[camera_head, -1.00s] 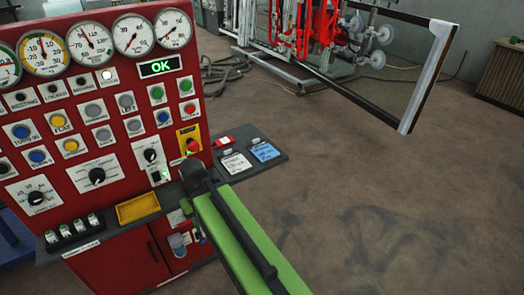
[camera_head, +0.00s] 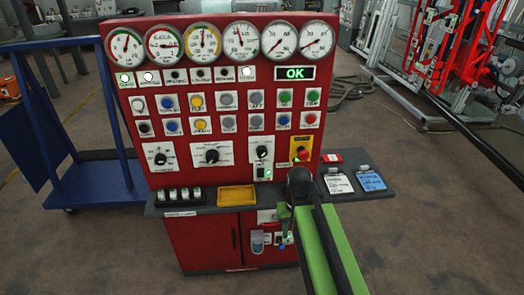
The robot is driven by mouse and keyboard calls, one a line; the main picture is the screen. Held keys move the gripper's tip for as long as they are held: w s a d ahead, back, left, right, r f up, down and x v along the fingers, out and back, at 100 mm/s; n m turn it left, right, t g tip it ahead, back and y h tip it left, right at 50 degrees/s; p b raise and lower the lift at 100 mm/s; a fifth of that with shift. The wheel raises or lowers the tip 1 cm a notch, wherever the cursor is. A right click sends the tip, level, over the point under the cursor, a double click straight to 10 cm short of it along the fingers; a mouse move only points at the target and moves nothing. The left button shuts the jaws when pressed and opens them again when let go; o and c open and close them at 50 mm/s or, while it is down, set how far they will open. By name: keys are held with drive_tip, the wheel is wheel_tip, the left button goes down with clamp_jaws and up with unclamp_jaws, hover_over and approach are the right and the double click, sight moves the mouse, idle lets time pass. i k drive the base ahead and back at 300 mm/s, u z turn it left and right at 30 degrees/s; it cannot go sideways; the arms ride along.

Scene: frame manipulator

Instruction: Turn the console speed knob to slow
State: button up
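The red console (camera_head: 227,85) stands in the middle of the head view, seen nearly face-on. Its lower row holds three black knobs: a left knob (camera_head: 160,159), a middle knob (camera_head: 212,155) on a wide white plate, and a right knob (camera_head: 262,154) above a small green-lit switch. Their labels are too small to read, so I cannot tell which one is the speed knob or its setting. My green and black arm reaches up from the lower right, its black end in front of the console shelf, right of the knobs.
A red emergency button (camera_head: 303,154) on a yellow plate is just above my arm's end. The grey shelf (camera_head: 330,193) bears a yellow tray (camera_head: 236,197) and tags. A blue cart (camera_head: 97,185) stands left; red-framed machinery (camera_head: 435,50) is at the back right. Floor at right is open.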

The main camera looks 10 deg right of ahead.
sight(261, 152)
drive_tip(key=u, duration=0.4)
drive_tip(key=k, duration=1.35)
drive_tip(key=u, duration=0.7)
drive_tip(key=i, duration=1)
drive_tip(key=u, duration=0.7)
